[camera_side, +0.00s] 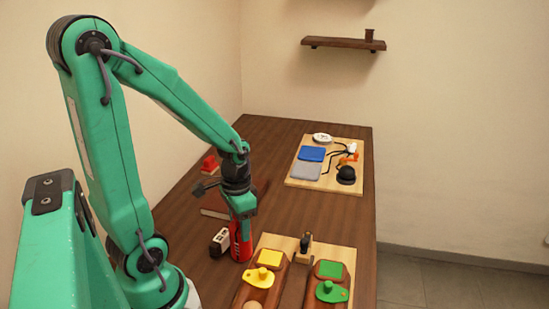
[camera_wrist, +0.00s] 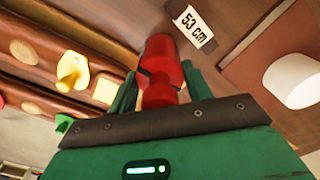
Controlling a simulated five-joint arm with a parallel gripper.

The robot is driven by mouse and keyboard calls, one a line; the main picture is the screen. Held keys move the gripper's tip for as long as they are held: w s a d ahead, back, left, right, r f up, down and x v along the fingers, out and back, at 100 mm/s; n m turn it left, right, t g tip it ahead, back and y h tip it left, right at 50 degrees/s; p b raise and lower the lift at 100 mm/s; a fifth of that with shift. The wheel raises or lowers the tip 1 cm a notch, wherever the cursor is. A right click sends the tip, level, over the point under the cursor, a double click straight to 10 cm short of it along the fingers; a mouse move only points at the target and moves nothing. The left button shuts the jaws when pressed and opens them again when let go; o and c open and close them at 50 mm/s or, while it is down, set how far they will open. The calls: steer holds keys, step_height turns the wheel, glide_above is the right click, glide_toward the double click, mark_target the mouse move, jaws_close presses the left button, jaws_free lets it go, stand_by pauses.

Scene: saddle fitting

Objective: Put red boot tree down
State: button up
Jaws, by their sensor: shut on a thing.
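The red boot tree (camera_side: 241,243) is held upright below my gripper (camera_side: 242,212), at the table's near left part. In the wrist view my gripper (camera_wrist: 160,88) has its green fingers on both sides of the boot tree (camera_wrist: 160,62), shut on it. The boot tree's lower end is close to the table top; I cannot tell whether it touches. The fingers hide its upper part in the side view.
A near board (camera_side: 283,243) carries wooden bars with yellow and green pieces (camera_side: 330,291). A far board (camera_side: 325,183) holds cloths. A red object (camera_side: 209,163) sits at back left.

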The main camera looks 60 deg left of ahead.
steer(key=shift+f, duration=0.15)
steer(key=o, duration=1.4)
steer(key=shift+c, duration=0.2)
step_height(320, 180, up, 12)
steer(key=shift+r, duration=0.2)
steer(key=d+r+t, duration=0.3)
steer(key=d+t, duration=0.1)
steer(key=d, duration=0.3)
steer(key=shift+s+r+t, duration=0.15)
steer(key=shift+r+t, duration=0.15)
steer(key=shift+t, duration=0.1)
steer(key=shift+o, duration=0.4)
steer(key=shift+s+d+r+t, duration=0.15)
steer(key=shift+d+r+t, duration=0.2)
steer(key=shift+d, duration=0.2)
